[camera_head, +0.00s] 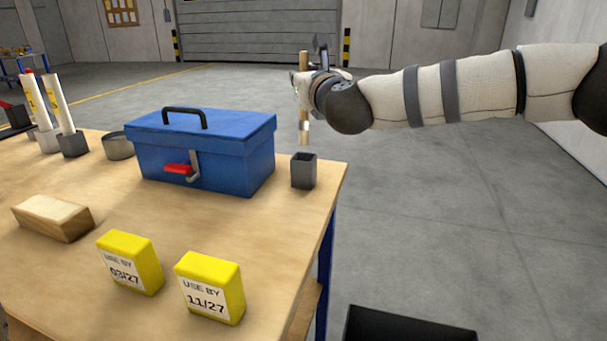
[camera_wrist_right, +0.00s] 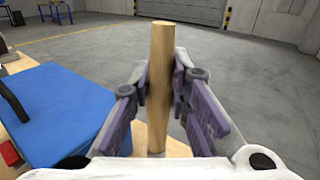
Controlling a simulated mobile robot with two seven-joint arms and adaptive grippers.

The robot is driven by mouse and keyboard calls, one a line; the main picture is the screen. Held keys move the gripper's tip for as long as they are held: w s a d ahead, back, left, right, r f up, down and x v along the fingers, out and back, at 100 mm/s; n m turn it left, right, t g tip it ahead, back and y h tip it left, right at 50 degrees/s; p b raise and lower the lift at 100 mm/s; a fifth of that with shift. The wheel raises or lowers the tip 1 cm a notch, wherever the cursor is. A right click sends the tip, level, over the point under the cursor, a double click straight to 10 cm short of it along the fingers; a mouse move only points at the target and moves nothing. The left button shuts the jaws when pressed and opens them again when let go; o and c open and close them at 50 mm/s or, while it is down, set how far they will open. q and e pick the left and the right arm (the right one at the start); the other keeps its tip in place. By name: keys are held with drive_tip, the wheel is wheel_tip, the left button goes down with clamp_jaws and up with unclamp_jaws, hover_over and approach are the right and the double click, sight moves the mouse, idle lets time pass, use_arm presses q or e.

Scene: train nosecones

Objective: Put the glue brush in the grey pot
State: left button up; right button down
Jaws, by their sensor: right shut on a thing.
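The glue brush (camera_head: 304,128) is a wooden stick with a pale, banded lower end. It hangs upright, bristle end down, in my right gripper (camera_head: 306,85). The wrist view shows both fingers of the right gripper (camera_wrist_right: 160,85) shut on the wooden handle (camera_wrist_right: 161,50). The grey pot (camera_head: 303,172) is a small, dark square cup near the right edge of the table. The brush's lower end appears above the pot's opening in the head view, with a small gap; the exact depth is hard to tell. My left gripper is not in view.
A blue toolbox (camera_head: 205,155) stands just left of the pot. Two yellow boxes (camera_head: 130,262) (camera_head: 210,287), a wooden block (camera_head: 52,217), a round grey tin (camera_head: 118,146) and glue tubes in holders (camera_head: 72,144) are on the table (camera_head: 180,222). A dark bin (camera_head: 410,325) is on the floor.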

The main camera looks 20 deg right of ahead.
sight(305, 122)
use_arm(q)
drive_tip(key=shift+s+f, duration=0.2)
use_arm(e)
wheel_tip(305, 122, down, 9)
drive_tip(key=shift+f, duration=0.2)
drive_tip(key=shift+f, duration=0.15)
drive_tip(key=c, duration=1.5)
unclamp_jaws()
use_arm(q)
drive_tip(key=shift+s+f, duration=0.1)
use_arm(e)
drive_tip(key=shift+s+r, duration=0.15)
drive_tip(key=shift+r, duration=0.3)
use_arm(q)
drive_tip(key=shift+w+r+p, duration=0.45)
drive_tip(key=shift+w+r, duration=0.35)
use_arm(e)
drive_tip(key=s, duration=1.1)
drive_tip(key=shift+s+a+f, duration=0.15)
drive_tip(key=shift+s+f, duration=0.05)
drive_tip(key=shift+s, duration=0.2)
